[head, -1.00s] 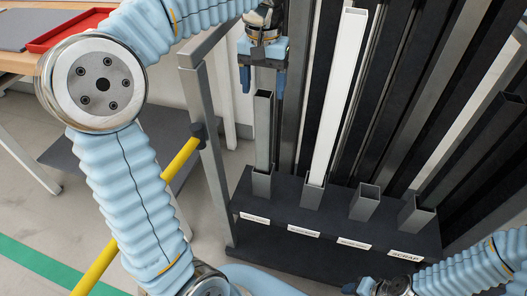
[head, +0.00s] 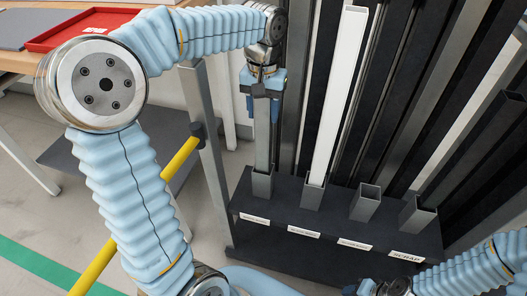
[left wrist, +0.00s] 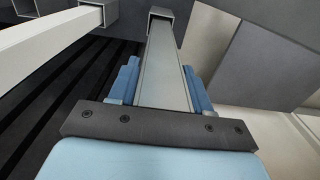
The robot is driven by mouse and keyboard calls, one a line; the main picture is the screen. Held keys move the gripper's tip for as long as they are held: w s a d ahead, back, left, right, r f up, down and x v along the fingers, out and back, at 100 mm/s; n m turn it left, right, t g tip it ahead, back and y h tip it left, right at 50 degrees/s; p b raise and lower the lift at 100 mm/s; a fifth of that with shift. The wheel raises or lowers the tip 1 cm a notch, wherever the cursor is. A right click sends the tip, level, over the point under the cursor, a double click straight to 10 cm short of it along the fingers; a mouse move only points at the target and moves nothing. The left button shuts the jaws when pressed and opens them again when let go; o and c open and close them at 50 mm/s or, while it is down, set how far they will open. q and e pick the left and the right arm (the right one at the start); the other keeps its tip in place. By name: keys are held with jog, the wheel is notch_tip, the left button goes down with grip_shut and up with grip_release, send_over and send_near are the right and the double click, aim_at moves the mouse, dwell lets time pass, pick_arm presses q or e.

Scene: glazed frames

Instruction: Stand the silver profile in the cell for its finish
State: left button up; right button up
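The silver profile (head: 263,140) stands upright in the leftmost cell (head: 262,183) of the dark rack. My left gripper (head: 262,108) points down around its upper end, one blue finger on each side. In the left wrist view the fingers (left wrist: 163,85) lie close against the sides of the silver profile (left wrist: 163,65), with little or no gap, and appear shut on it. The profile runs down into the square cell mouth (left wrist: 160,14). My right gripper (head: 366,287) is only partly seen at the bottom edge, and its fingers cannot be made out.
A white profile (head: 338,90) stands in the second cell. The third (head: 365,203) and fourth (head: 417,213) cells look empty; the fourth is labelled SCRAP (head: 406,255). Tall dark bars stand behind. A grey post (head: 208,150) is close on the left. A red tray (head: 80,30) lies on a bench.

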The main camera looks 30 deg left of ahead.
pick_arm(q)
grip_shut()
jog(key=shift+r, duration=0.1)
